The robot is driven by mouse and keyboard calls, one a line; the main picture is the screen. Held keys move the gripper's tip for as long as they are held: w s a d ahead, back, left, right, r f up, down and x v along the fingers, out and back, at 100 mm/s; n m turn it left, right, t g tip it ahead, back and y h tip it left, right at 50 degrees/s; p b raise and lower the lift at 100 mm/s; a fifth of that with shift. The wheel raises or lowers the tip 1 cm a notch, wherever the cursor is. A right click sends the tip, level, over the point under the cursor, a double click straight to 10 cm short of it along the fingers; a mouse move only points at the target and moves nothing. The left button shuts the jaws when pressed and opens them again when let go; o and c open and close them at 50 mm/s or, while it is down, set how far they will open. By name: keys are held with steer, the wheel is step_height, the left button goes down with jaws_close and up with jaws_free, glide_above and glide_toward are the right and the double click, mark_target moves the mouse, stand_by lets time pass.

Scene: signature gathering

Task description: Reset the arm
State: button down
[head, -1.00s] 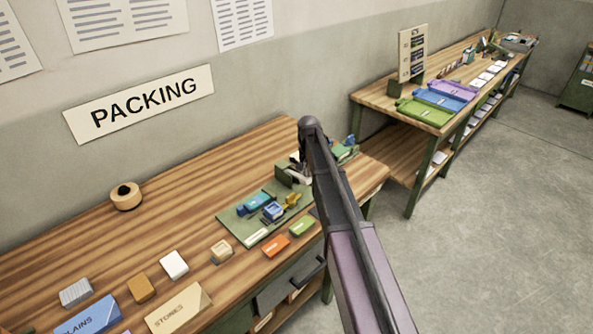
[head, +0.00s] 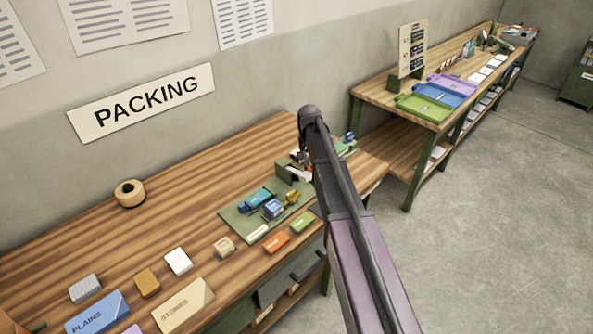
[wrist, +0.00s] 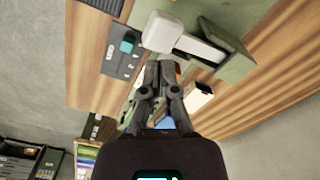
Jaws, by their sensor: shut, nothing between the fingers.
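My gripper (wrist: 157,75) shows in the wrist view with its fingers together and nothing between them. In that view it is in front of the wooden packing bench (wrist: 265,118), near a green device with a white arm (wrist: 200,48). In the head view my arm reaches up from the bottom right over the bench's right end. It hides part of the bench there, and the gripper's fingers cannot be made out.
The packing bench (head: 75,240) holds a green mat (head: 240,228) with small tools, a tape roll (head: 130,193), several small blocks, a blue PLAINS box (head: 97,312) and a STONES box (head: 183,305). A second bench (head: 385,103) with coloured trays stands back right. Grey floor (head: 490,220) is clear.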

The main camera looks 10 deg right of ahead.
steer(key=s+n, duration=0.4)
steer(key=s, duration=2.5)
steer(key=shift+f+n+b, duration=0.35)
steer(key=shift+n, duration=0.05)
steer(key=shift+a, duration=0.1)
stand_by(0.5)
